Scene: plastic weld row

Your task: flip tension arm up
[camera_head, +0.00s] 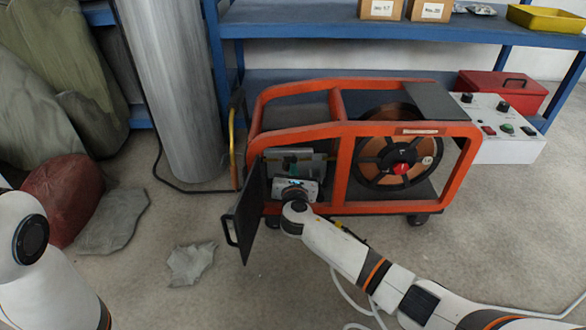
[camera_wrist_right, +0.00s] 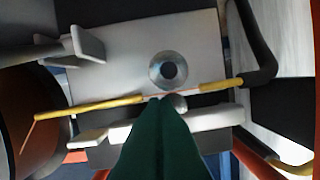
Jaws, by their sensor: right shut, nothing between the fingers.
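The orange-framed wire feeder machine (camera_head: 345,130) stands on the floor with its black side door (camera_head: 244,212) swung open. My right gripper reaches into its left compartment; its fingertips are hidden in the head view. In the right wrist view my right gripper (camera_wrist_right: 163,105) shows as green fingers, shut and empty, in front of a grey feed plate (camera_wrist_right: 125,50). A round metal roller (camera_wrist_right: 168,70) sits on the plate just above the fingertips. A pale bar (camera_wrist_right: 215,118), possibly the tension arm, lies behind the fingers, partly hidden; contact is unclear. My left gripper is out of view.
A yellow tube with copper-coloured wire (camera_wrist_right: 105,107) crosses the plate. A wire spool (camera_head: 397,150) fills the machine's right side. A grey cylinder (camera_head: 172,85) stands left. A control box (camera_head: 505,130) and red toolbox (camera_head: 500,90) sit right. A grey rag (camera_head: 191,264) lies on the floor.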

